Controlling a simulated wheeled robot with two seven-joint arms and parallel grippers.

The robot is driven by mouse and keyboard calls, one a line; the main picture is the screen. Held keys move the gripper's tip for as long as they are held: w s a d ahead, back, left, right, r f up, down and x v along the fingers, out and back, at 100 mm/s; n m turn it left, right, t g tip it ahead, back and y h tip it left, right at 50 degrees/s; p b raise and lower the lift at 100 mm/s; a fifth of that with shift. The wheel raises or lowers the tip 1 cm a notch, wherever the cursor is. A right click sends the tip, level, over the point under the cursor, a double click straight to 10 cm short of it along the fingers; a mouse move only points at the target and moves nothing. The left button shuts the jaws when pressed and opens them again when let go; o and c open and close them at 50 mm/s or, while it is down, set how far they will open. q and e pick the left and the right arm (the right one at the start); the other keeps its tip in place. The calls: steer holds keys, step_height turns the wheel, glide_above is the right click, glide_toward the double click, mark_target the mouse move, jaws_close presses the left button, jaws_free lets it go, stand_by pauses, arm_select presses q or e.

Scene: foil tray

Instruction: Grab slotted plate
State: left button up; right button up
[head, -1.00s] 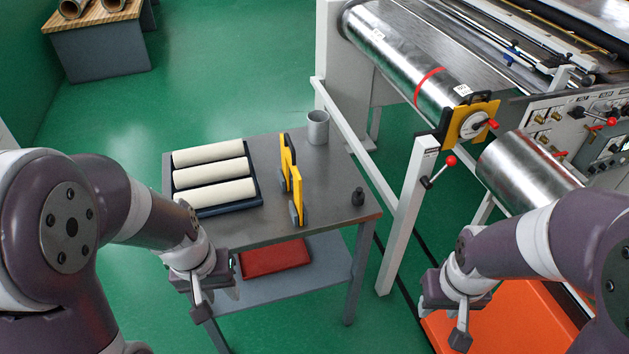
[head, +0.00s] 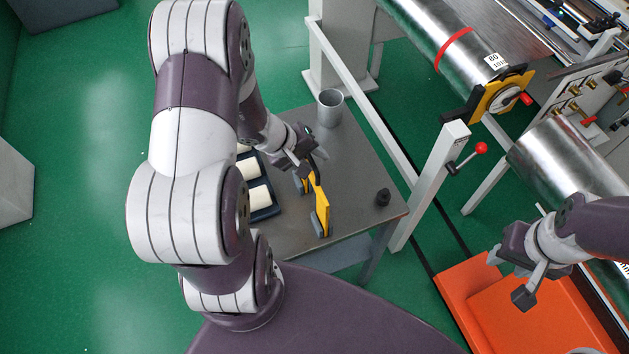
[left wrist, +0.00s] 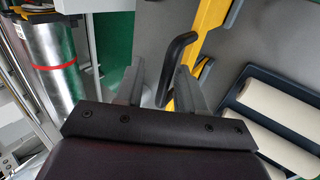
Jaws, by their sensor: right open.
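I cannot make out a slot. My left gripper (head: 308,162) is at the top of the plates. In the left wrist view its fingers (left wrist: 158,88) are apart, with a black bar handle (left wrist: 180,50) between or just beyond them, beside a yellow plate (left wrist: 210,22); contact cannot be told. My right gripper (head: 511,278) is open and empty, above an orange platform at the right.
A dark tray (head: 266,212) of cream rolls lies left of the plates, partly behind my left arm. A grey cup (head: 330,107) stands at the back and a small black object (head: 383,197) at right. The machine's white frame (head: 432,180) borders the table's right side.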

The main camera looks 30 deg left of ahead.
arm_select(q)
steer(key=shift+d+f, duration=0.3)
steer(key=shift+f, duration=0.1)
steer(key=shift+s+a+f, duration=0.1)
steer(key=shift+a, duration=0.4)
steer(key=shift+c, duration=1)
steer(key=c, duration=0.5)
steer(key=shift+d, duration=0.25)
jaws_close()
steer(key=shift+a, duration=0.1)
steer(key=shift+w, duration=0.2)
